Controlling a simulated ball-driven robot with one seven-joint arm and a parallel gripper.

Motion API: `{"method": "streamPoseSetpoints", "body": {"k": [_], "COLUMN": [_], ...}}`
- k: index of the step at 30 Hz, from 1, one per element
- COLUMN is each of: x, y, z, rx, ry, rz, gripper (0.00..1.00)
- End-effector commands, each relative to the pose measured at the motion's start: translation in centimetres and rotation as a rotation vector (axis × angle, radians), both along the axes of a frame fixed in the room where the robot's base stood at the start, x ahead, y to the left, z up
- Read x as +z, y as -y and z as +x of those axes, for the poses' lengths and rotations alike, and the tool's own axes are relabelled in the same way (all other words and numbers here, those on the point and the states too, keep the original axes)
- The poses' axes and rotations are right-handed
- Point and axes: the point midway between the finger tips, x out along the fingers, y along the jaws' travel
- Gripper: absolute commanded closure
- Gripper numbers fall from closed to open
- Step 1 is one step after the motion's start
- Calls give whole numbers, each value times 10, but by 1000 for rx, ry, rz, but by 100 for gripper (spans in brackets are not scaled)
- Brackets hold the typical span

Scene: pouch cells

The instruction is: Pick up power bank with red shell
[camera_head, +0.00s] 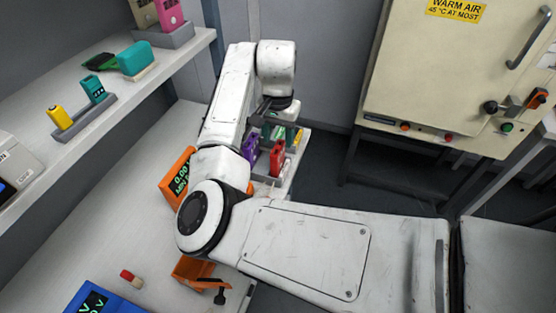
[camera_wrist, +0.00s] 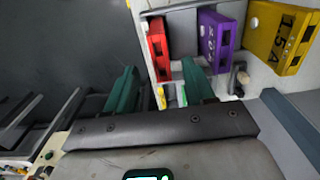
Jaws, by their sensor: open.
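The power bank with the red shell (camera_head: 277,158) stands upright on a pale tray or shelf at the end of the bench in the head view. In the wrist view the red power bank (camera_wrist: 158,44) is at the top, just beyond and between my fingertips. My gripper (camera_head: 281,138) is above it, pointing down. Its two green fingers (camera_wrist: 159,70) are apart with nothing between them. A purple power bank (camera_wrist: 217,40) stands beside the red one, and it also shows in the head view (camera_head: 251,148).
A yellow block marked 15A (camera_wrist: 283,38) stands beyond the purple one. An orange meter (camera_head: 178,178) is left of my arm. A shelf (camera_head: 100,112) with small devices runs along the left. A cream warm-air cabinet (camera_head: 450,80) stands at right, with open floor between.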

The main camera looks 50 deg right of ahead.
Motion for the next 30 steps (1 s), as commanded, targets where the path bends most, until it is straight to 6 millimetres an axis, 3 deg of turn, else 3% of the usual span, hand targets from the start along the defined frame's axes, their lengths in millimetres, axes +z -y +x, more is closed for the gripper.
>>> {"method": "streamPoseSetpoints", "body": {"k": [12,21,30], "x": [-48,-54,-54], "y": [0,0,0], "z": [1,1,1], "rx": [1,0,0], "ry": [-2,0,0], "rz": [2,0,0], "gripper": [47,47,75]}}
